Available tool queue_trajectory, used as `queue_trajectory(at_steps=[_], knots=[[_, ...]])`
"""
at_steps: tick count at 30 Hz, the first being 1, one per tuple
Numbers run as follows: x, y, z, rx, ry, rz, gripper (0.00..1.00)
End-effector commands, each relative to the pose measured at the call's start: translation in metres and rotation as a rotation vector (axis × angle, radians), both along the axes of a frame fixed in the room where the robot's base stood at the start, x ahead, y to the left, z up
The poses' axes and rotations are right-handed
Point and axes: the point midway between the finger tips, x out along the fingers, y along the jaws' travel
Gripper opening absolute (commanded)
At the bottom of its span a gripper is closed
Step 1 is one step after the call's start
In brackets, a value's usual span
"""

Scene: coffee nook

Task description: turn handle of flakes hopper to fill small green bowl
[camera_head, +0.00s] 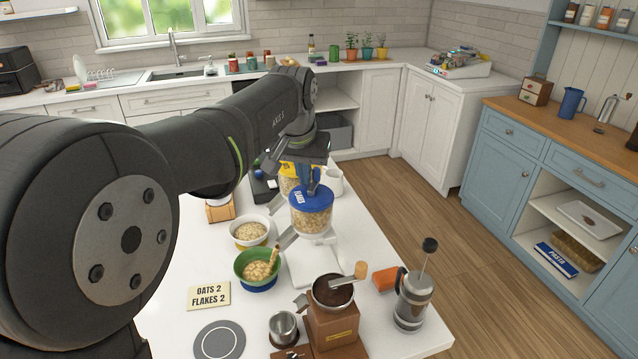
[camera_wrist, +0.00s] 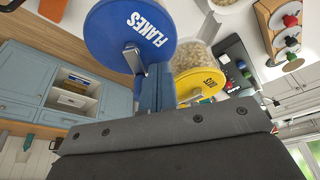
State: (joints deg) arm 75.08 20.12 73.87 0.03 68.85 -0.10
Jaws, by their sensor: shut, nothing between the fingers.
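The flakes hopper (camera_head: 311,217) is a clear container of flakes with a blue lid, on a white stand with a chute toward the bowls. Its lid, marked FLAKES, fills the upper middle of the wrist view (camera_wrist: 110,25). A metal handle (camera_wrist: 132,57) shows on the lid. My gripper (camera_head: 309,182) is over the lid; its blue fingers (camera_wrist: 154,75) are shut and empty, close beside the handle. I cannot tell whether they touch it.
A yellow-lidded oats hopper (camera_wrist: 198,82) stands close behind. A white bowl (camera_head: 236,231) of oats is behind the green bowl. A card (camera_head: 209,296) reads "OATS 2 FLAKES 2". A coffee grinder (camera_head: 334,325) and French press (camera_head: 411,300) stand in front.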

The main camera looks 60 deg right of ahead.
Motion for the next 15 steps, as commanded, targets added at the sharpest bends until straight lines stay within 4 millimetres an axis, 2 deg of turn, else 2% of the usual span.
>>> queue_trajectory(at_steps=[7, 15], knots=[[-0.02, -0.013, 0.0, 0.0, -0.001, -0.002, 0.0], [-0.026, -0.013, 0.0, 0.0, 0.0, 0.0, 0.0]])
